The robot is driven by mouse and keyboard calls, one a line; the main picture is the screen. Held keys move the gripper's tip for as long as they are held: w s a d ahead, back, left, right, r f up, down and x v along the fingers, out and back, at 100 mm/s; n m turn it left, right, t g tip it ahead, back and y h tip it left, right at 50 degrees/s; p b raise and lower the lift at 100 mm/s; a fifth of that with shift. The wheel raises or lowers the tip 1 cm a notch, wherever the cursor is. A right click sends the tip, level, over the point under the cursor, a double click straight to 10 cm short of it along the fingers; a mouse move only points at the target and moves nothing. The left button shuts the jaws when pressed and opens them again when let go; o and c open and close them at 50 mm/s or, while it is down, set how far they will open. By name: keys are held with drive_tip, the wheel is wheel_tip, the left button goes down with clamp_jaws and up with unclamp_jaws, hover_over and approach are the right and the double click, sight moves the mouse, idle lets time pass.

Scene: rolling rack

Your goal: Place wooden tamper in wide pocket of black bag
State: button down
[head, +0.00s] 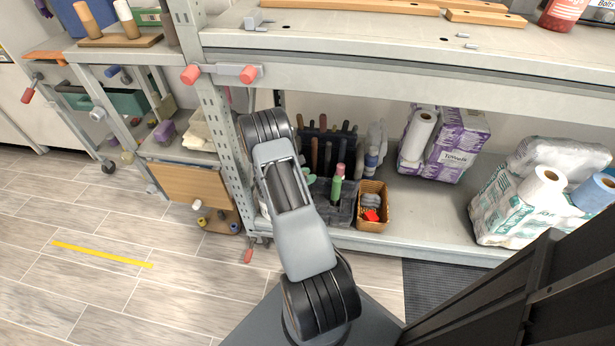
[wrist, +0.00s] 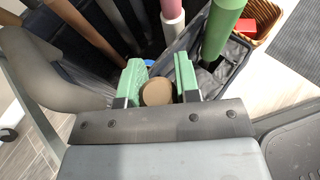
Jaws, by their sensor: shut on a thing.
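The black bag (head: 342,213) stands on the lower shelf of the rack, with upright tools in its back pockets. In the wrist view its dark fabric (wrist: 215,82) lies beyond my gripper (wrist: 157,80). The green jaws are shut on the wooden tamper (wrist: 156,93), of which only a round tan end shows between them. The tamper is over or within the bag; I cannot tell how deep or in which pocket. In the head view my arm hides most of the gripper and the tamper.
A green bottle (wrist: 220,25) and a pink-and-white tool (wrist: 172,18) stand upright in the bag near my gripper. A wicker basket (head: 373,205) holding a red item is close on the right. Paper towel packs (head: 440,150) stand farther right. The upper shelf (head: 400,62) overhangs.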

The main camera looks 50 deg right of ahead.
drive_tip(key=shift+f, duration=0.15)
drive_tip(key=c, duration=0.8)
unclamp_jaws()
drive_tip(key=p+v, duration=0.3)
drive_tip(key=v, duration=0.9)
drive_tip(key=s+a+r+m+t+y, duration=0.2)
drive_tip(key=s+a+r+m+y, duration=0.1)
drive_tip(key=a+r, duration=0.5)
drive_tip(key=s+a+r+m+t+y, duration=0.2)
drive_tip(key=s+a+r+m+y, duration=0.2)
drive_tip(key=a+r+m, duration=0.3)
drive_tip(key=s+a+r+m+t+y, duration=0.1)
drive_tip(key=s+a+r+m+y, duration=0.3)
drive_tip(key=a+r, duration=0.5)
drive_tip(key=shift+s+a+m+t+y, duration=0.1)
drive_tip(key=shift+m+t+y, duration=0.1)
drive_tip(key=shift+m+y, duration=0.25)
drive_tip(key=shift+s+m+t+y, duration=0.15)
drive_tip(key=shift+m+t+y, duration=0.1)
drive_tip(key=shift+y, duration=0.4)
